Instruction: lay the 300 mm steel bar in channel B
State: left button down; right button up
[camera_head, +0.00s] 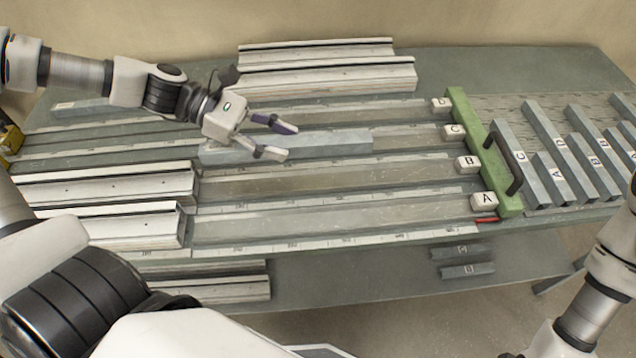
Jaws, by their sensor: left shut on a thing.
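A grey steel bar (335,146) lies lengthwise in line with the channel marked C, its right end well short of the green stop. I cannot tell whether it rests in that channel or hangs just above it. My left gripper (286,142) is shut on the bar, with one dark finger behind it and one light finger in front. Channel B (330,181), in front of the bar, is empty in its visible part, up to its white B block (467,163). My right arm shows at the lower right, but its gripper is out of view.
The green stop (463,118) with a black handle (505,160) closes the channels' right ends. Several lettered bars (545,130) lie beyond it. Pale profiles stand at the back (330,76) and left (100,188). Channel A (330,222) is clear at the front.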

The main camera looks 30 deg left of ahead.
pick_arm(q)
jog(key=b, duration=0.3)
send_over(281, 183)
jog(key=f, duration=0.6)
jog(key=shift+a+f, duration=0.2)
jog(key=shift+a, duration=0.1)
jog(key=f+b, duration=0.1)
jog(key=d+f+b, duration=0.1)
jog(key=f, duration=0.1)
jog(key=shift+f, duration=0.15)
jog(key=shift+a, duration=0.3)
jog(key=shift+d+f, duration=0.1)
jog(key=shift+f, duration=0.1)
jog(key=c, duration=0.5)
grip_release()
